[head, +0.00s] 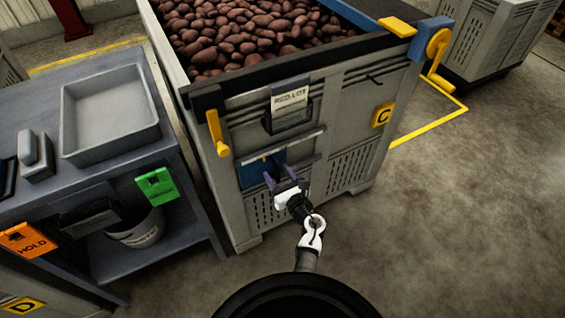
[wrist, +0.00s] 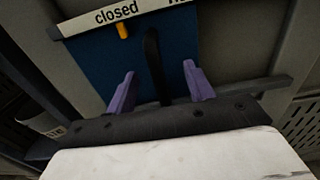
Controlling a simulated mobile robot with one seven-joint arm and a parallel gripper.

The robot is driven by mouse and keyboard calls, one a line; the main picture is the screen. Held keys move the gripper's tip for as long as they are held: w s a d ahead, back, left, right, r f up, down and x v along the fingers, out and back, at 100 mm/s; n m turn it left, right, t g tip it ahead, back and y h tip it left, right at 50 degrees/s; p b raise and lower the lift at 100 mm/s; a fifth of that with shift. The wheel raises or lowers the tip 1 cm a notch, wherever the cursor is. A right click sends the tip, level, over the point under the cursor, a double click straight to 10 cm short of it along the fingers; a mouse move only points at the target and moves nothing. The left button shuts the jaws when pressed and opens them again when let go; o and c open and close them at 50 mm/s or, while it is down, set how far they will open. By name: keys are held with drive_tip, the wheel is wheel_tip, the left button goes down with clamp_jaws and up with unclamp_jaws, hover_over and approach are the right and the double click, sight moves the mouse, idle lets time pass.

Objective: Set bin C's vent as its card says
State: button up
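Bin C (head: 345,150) is a grey slatted bin heaped with red potatoes, with a yellow C plate (head: 382,115) on its front. Its card (head: 289,100) reads "RED LOT"; any smaller print is unreadable. The blue vent panel (head: 250,177) is low on the front and fills the middle of the wrist view (wrist: 90,65). A label strip (wrist: 117,14) above it reads "closed", with another word cut off. An orange pointer (wrist: 123,31) sits under "closed". A dark upright bar or slot (wrist: 152,65) stands between my gripper's (wrist: 158,80) open purple fingers, with visible gaps either side.
A grey bench (head: 45,190) with a tray (head: 110,112) stands close on the left, with a green tag (head: 156,187) and an orange HOLD tag (head: 28,240). A yellow crank (head: 437,55) is at the bin's right corner. The floor at right is clear.

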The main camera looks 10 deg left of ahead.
drive_tip(key=shift+o, duration=0.8)
